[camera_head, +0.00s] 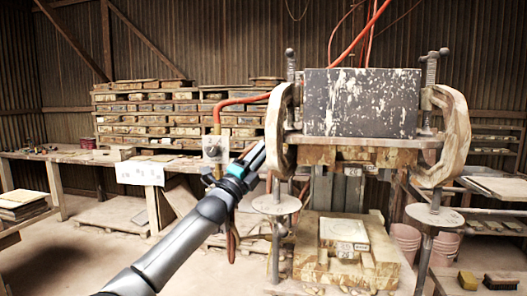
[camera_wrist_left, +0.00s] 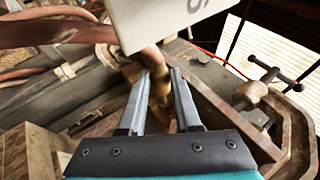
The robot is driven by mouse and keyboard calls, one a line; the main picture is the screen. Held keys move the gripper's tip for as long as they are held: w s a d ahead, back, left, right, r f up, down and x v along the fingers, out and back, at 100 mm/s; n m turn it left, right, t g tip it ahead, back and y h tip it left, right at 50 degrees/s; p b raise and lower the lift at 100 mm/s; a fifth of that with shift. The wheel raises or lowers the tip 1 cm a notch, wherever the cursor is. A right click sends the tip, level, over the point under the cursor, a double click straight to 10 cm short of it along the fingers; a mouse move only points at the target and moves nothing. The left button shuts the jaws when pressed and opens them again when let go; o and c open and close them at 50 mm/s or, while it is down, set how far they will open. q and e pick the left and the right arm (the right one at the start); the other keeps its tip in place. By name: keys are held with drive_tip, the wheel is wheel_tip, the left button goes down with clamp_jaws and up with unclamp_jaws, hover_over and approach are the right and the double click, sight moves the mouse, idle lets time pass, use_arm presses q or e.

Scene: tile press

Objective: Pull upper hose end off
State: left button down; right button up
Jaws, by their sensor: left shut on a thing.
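An orange-red upper hose (camera_head: 240,101) curves down to a pale valve box (camera_head: 214,150) beside the press in the head view. My left gripper (camera_head: 259,153) reaches up at the right of this box. In the left wrist view my left gripper (camera_wrist_left: 161,75) has its two fingers on either side of a hose end with a brass fitting (camera_wrist_left: 160,92) and is shut on it. The reddish hose (camera_wrist_left: 55,32) runs in from the left, and the pale box (camera_wrist_left: 165,18) stands close above the fingertips. The fingers hide part of the fitting. My right gripper is not in view.
The press with its dark speckled block (camera_head: 362,102) and curved wooden side arms (camera_head: 280,118) stands just right of my gripper. A bench (camera_head: 75,155) and stacked trays (camera_head: 180,105) are behind. A T-handled clamp screw (camera_wrist_left: 275,75) is at the right in the wrist view.

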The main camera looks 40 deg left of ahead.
use_arm(q)
drive_tip(key=a, duration=0.1)
drive_tip(key=s+a+b, duration=0.1)
drive_tip(key=a, duration=0.1)
drive_tip(key=shift+s, duration=0.3)
drive_tip(key=c, duration=0.8)
unclamp_jaws()
drive_tip(key=shift+s+a, duration=0.1)
drive_tip(key=shift+o, duration=1)
